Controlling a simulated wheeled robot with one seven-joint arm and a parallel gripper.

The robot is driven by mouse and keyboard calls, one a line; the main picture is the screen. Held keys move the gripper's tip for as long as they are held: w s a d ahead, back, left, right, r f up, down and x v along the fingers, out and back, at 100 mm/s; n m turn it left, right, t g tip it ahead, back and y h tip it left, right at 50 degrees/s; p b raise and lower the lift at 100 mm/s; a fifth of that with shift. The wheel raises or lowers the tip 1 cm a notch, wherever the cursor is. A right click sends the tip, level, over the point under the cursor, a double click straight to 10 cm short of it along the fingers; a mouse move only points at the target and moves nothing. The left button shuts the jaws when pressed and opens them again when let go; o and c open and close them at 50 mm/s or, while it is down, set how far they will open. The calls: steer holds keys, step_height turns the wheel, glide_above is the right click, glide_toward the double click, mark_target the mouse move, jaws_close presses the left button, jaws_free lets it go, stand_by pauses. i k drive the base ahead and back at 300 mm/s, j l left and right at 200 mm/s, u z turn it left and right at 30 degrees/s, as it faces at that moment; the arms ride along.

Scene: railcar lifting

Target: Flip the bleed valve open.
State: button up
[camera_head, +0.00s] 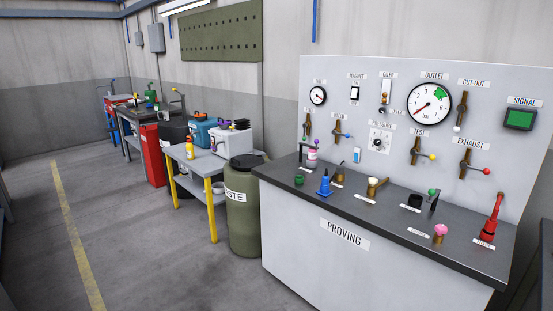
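No label that I can read says bleed, so I cannot tell which valve is the bleed valve. On the proving panel (400,75), lever valves include a cut-out valve (460,108), a test valve (416,151) with a yellow ball and an exhaust valve (465,163) with a red ball. Another lever valve (338,132) has a blue ball. On the counter stand small brass fittings, one with a cream knob (375,187), one with a dark lever (339,178), one with a pink knob (440,233). Their labels are too small to read. My gripper is not in view.
The dark counter (345,207) also holds a blue cone-shaped fitting (325,184), a green-knobbed lever (433,199) and a red tall fitting (490,222). A green waste drum (244,225) stands left of it, beside a yellow-legged table (205,163). The floor (130,220) at left is clear.

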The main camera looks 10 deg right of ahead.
mark_target(334, 132)
steer(key=i+j+z, duration=0.7)
steer(key=i+j, duration=0.05)
steer(key=i, duration=0.05)
